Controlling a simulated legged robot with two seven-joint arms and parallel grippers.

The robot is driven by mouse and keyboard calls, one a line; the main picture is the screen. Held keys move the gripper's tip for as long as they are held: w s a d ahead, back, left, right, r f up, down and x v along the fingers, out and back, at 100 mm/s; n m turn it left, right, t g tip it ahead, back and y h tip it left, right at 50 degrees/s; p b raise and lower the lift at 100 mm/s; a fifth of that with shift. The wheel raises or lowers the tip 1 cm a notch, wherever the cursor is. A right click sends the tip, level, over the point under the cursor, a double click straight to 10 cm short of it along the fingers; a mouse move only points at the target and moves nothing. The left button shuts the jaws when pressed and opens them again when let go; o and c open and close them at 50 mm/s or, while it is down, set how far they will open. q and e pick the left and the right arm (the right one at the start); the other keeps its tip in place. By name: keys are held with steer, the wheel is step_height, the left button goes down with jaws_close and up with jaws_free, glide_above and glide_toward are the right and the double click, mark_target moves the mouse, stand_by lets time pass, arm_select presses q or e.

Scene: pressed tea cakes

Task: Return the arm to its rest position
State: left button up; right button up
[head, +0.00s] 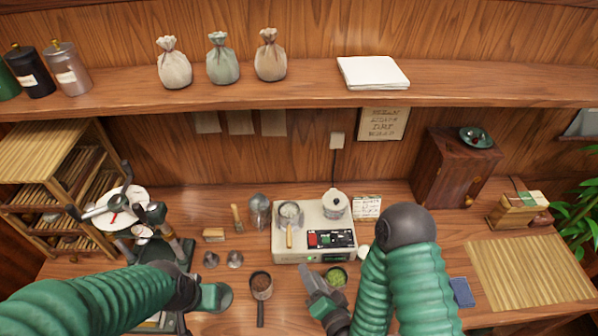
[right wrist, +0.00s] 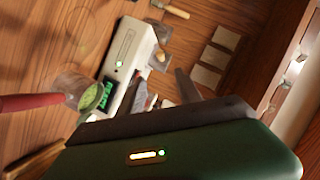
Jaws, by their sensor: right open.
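My right gripper (head: 312,278) is open, low over the table in front of the white machine (head: 283,246) and left of a cup of green leaves (head: 336,277). I see nothing held in it. In the right wrist view my green gripper body fills the bottom, with the white machine (right wrist: 130,58) and the cup of green leaves (right wrist: 90,97) beyond it. My right arm bends up at a dark joint right of the machine. My left arm comes in low from the left; its green end part (head: 209,297) shows, but its fingers are not clear.
A dark scoop (head: 261,285) and two small metal cups stand between my arms. A black-handled press (head: 150,240) stands left. A wooden cabinet (head: 452,170), a bamboo mat (head: 530,272) and a blue pad (head: 461,292) are right. The shelf (head: 300,90) overhangs the back.

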steer(key=w+d+f+n+g+h+b, duration=0.2)
steer(key=d+f+n+g+h, duration=0.1)
steer(key=d+n+g, duration=0.3)
steer(key=s+d+r+g+h+b, duration=0.1)
steer(key=s+d+r+g, duration=0.1)
steer(key=s+d+r, duration=0.1)
steer(key=s+d+r+n+g+h+b, duration=0.1)
steer(key=s+d+r+g, duration=0.1)
steer(key=s+d, duration=0.3)
steer(key=s+g, duration=0.1)
steer(key=s, duration=0.2)
steer(key=shift+d+r+g, duration=0.3)
steer(key=shift+d+r, duration=0.1)
